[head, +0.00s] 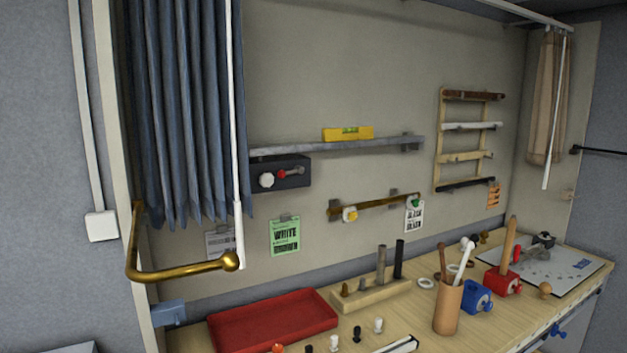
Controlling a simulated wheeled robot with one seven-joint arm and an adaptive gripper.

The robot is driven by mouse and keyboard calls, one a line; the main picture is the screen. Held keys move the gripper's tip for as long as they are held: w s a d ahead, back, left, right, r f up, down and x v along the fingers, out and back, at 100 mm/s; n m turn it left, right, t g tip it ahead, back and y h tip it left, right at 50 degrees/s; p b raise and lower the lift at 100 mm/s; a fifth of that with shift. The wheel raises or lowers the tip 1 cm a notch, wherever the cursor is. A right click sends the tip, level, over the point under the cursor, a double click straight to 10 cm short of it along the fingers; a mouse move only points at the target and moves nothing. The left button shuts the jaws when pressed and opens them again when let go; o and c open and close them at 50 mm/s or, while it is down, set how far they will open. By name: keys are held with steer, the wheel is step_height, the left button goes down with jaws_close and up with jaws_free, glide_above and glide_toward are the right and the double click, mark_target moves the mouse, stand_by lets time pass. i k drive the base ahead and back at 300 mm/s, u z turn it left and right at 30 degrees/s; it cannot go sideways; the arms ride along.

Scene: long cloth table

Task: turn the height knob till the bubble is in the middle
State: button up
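A yellow spirit level (330,135) lies on a narrow grey shelf (290,149) on the back wall. Its green vial (349,130) faces me, but the bubble is too small to place. In the picture the shelf runs slightly upward to the right; I cannot tell how much of that is perspective. A dark box (298,183) sits under the shelf's left end. On its front are a pale faceted knob (266,180) and a red-and-grey lever-like part (288,172). No label shows which is the height knob. My gripper is not in view.
A brass bar with a ball end (230,261) and a white rod (237,130) stand left of the box, by a blue curtain (180,110). Below are a red tray (270,322), a peg block (372,294) and a wooden cup (448,308). The wall above the shelf is bare.

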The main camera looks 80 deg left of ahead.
mark_target(266, 179)
steer(key=z, duration=0.05)
steer(key=i, duration=1.15)
steer(key=u, duration=3.3)
